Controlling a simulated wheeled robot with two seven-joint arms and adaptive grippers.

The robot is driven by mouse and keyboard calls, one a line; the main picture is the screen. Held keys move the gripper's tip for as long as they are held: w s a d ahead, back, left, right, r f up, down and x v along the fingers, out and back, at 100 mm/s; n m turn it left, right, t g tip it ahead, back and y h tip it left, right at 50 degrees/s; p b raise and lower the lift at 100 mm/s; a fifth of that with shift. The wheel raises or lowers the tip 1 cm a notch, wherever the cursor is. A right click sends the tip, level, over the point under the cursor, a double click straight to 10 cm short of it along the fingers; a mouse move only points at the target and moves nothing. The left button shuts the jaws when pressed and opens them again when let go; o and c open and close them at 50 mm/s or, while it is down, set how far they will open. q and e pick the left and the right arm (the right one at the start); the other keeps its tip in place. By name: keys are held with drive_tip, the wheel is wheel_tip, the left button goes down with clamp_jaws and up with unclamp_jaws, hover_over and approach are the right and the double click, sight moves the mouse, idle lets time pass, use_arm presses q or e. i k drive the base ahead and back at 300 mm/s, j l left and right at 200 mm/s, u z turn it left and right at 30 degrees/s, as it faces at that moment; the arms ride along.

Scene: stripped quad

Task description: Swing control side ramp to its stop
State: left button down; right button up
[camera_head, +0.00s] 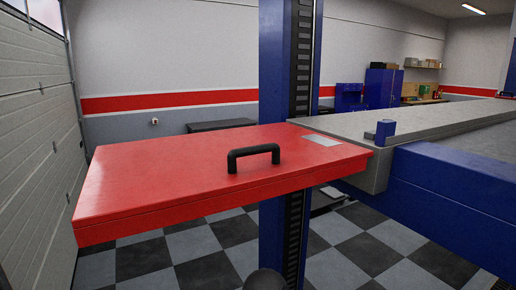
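A red ramp (140,180) with a flat top fills the left and middle of the head view. It sticks out roughly level from the end of a grey lift platform (430,128). A black bar handle (253,156) stands on its top face near the front edge. A small grey plate (322,140) lies on the ramp near the platform end. The hinge line is not clearly visible. Neither of my grippers can be made out. A dark rounded shape (265,281) at the bottom edge is cut off, and I cannot tell what it is.
A blue lift post (275,60) rises behind the ramp. A blue beam (450,190) runs along the platform side, and a blue block (380,133) stands on the platform. A garage door (35,130) is at left. The checkered floor (220,250) below looks clear.

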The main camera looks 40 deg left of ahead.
sight(131, 188)
drive_tip(key=u, duration=1.55)
